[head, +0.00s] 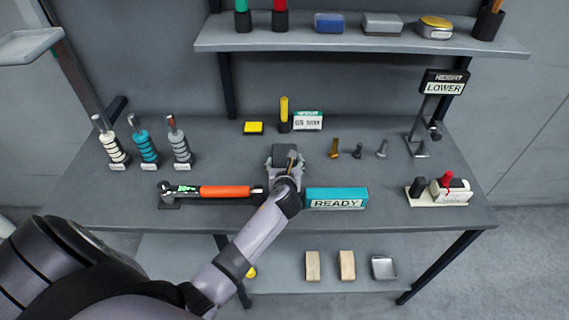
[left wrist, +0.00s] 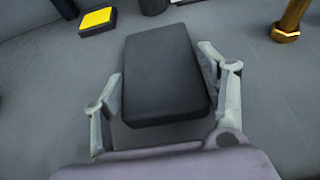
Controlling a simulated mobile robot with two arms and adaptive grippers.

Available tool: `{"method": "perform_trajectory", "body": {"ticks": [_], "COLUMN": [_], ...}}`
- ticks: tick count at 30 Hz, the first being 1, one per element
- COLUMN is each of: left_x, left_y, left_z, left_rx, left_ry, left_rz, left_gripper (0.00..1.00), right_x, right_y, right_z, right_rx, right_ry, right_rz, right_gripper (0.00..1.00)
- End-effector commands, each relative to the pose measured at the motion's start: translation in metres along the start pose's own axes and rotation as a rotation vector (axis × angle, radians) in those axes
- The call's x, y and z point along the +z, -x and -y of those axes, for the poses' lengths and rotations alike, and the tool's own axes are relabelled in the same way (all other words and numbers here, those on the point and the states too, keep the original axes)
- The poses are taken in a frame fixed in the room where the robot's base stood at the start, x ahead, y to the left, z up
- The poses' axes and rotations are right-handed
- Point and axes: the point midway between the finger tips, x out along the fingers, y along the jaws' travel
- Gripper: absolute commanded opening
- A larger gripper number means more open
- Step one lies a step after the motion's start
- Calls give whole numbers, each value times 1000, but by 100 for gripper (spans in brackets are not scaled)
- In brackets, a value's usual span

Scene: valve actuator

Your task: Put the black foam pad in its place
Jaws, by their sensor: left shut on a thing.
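The black foam pad (left wrist: 165,72) is a dark rectangular block between the two fingers of my left gripper (left wrist: 166,98) in the left wrist view. The fingers are shut on its sides. In the head view, my left gripper (head: 285,160) is over the middle of the workbench, just left of the teal READY box (head: 337,198). The pad also shows in the head view (head: 284,151), partly hidden by the gripper. Whether the pad touches the bench cannot be told. My right gripper is not in view.
An orange-handled tool (head: 224,192) lies close left of the gripper. A yellow block (head: 253,128) and a yellow-topped cylinder (head: 284,115) are behind it. Brass and grey bolts (head: 357,151) stand to the right. A shelf (head: 350,42) hangs above the back.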

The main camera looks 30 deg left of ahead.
Motion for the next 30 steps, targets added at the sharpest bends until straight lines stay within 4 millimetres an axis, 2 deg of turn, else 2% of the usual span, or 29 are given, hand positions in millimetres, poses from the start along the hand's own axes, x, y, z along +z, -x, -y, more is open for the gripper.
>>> {"method": "perform_trajectory", "body": {"ticks": [10, 11, 14, 25, 30], "left_x": [-2, -2, -2, 1, 0], "left_y": [-1, -1, -1, 2, 24], "left_z": [0, 0, 0, 0, 0], "left_rx": [0, 0, 0, 0, -1], "left_ry": [0, 0, 0, 1, 1], "left_rz": [1, 1, 1, 1, 1], "left_gripper": [43, 67, 74, 74, 74], "right_x": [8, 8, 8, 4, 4], "right_y": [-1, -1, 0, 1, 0], "right_z": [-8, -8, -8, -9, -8], "right_rx": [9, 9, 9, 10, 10], "right_ry": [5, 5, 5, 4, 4], "right_rz": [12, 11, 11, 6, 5], "right_gripper": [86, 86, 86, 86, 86]}}
